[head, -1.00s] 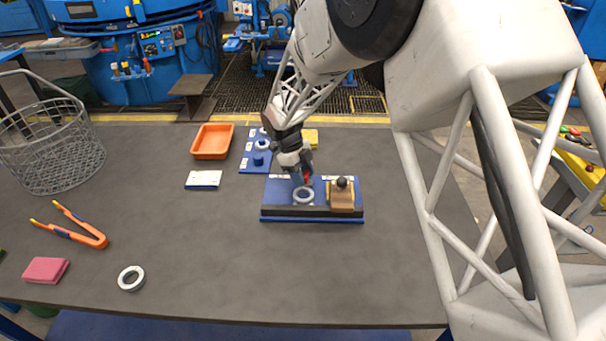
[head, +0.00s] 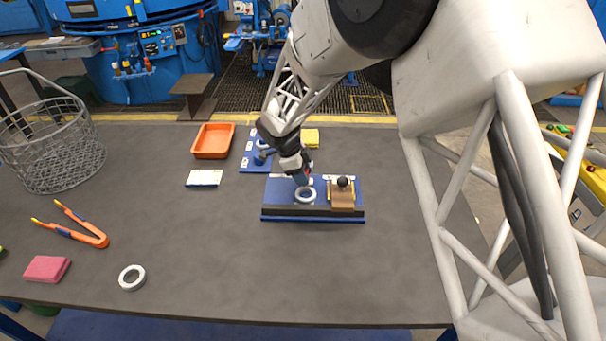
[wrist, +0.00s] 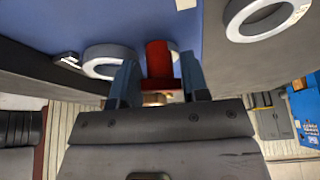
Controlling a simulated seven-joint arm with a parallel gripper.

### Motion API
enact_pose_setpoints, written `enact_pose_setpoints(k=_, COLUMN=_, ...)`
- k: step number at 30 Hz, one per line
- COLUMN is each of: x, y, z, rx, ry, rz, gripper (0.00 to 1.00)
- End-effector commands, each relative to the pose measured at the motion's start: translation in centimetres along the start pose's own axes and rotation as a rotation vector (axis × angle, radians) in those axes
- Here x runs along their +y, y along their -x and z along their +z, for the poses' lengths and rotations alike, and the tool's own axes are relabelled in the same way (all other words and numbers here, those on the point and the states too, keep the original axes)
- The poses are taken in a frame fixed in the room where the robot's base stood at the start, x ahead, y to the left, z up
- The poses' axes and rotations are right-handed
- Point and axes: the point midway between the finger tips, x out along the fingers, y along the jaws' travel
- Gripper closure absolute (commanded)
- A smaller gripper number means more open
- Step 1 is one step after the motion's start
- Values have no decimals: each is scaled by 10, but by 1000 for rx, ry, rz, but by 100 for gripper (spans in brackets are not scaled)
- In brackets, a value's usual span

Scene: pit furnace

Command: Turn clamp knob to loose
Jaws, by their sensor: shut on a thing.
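The blue fixture (head: 282,191) with a dark front strip lies at the middle of the table. A pale grey ring (head: 305,195) lies on it, and a wooden block (head: 341,198) with a black ball on top stands at its right. My gripper (head: 303,180) reaches down behind the ring. In the wrist view my gripper (wrist: 160,82) is shut on a red knob-like part (wrist: 159,62), which I take to be the clamp knob. In the head view my gripper mostly hides that red part. Its turn position cannot be read.
A blue board (head: 252,160) with rings stands behind the fixture, beside an orange tray (head: 212,141). A white-topped block (head: 204,178), orange tongs (head: 82,236), pink pad (head: 46,268), loose ring (head: 132,277) and wire basket (head: 50,155) are left. The front middle is clear.

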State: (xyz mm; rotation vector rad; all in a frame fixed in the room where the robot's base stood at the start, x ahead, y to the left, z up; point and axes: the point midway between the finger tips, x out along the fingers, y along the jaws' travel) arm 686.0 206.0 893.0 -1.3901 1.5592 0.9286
Motion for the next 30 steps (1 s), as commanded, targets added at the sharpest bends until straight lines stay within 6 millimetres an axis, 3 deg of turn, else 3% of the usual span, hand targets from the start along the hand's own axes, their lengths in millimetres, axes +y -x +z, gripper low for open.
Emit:
enact_pose_setpoints(k=3, x=0, y=-1, z=0, rx=1, ry=0, rz=1, gripper=82)
enact_pose_setpoints(k=4, x=0, y=-1, z=0, rx=1, ry=0, rz=1, gripper=57)
enact_pose_setpoints(k=6, x=0, y=-1, z=0, rx=1, ry=0, rz=1, gripper=48)
enact_pose_setpoints(k=20, x=1, y=-3, z=0, rx=2, ry=-31, rz=16, gripper=48)
enact_pose_setpoints(k=30, x=0, y=-4, z=0, rx=2, ry=-226, rz=99, gripper=48)
